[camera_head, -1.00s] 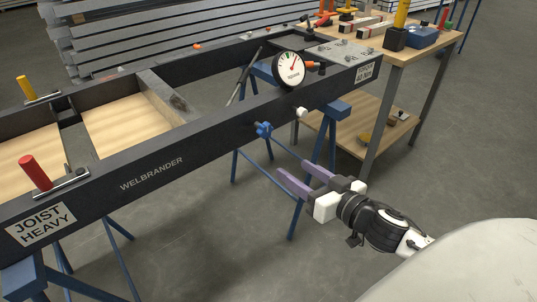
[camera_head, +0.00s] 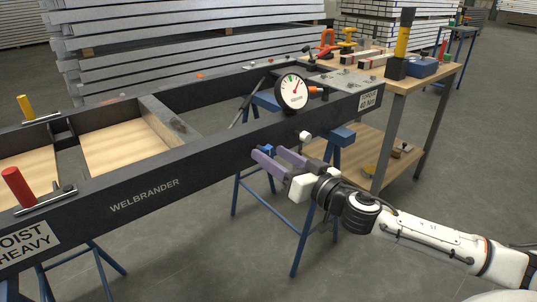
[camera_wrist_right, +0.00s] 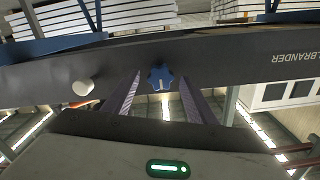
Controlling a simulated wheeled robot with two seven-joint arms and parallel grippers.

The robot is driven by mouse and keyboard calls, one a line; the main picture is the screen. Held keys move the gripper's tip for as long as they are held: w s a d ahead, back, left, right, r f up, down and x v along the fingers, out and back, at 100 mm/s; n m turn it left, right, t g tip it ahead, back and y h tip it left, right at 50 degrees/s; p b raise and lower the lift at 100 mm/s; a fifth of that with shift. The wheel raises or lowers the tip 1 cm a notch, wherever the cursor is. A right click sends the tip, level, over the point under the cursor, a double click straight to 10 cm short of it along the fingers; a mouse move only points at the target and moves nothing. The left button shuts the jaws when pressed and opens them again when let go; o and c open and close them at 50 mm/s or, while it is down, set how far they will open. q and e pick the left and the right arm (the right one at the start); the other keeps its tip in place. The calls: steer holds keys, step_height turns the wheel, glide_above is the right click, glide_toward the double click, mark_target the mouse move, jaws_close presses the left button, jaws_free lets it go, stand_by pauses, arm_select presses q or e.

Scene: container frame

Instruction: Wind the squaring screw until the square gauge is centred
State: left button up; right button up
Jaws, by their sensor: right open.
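The square gauge (camera_head: 293,91) is a round white dial with a black rim on the dark frame (camera_head: 200,158). Its red needle leans up and to the right; the fine marks are too small to read. A blue star-shaped knob (camera_head: 269,150), apparently the squaring screw, sits on the frame's near side below the gauge. My right gripper (camera_head: 266,154) is open at the knob, its purple fingers partly hiding it. In the right wrist view the knob (camera_wrist_right: 161,77) lies between the spread fingertips, with gaps on both sides. My left gripper is out of view.
A white knob (camera_head: 305,135) is on the same side, right of the blue one. A red-handled clamp (camera_head: 18,187) and a yellow-handled one (camera_head: 26,107) sit at left. Blue trestles (camera_head: 306,231) support the frame. A wooden bench (camera_head: 399,82) with tools stands behind right.

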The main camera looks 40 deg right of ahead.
steer(key=shift+w+a, duration=0.1)
steer(key=shift+w, duration=1)
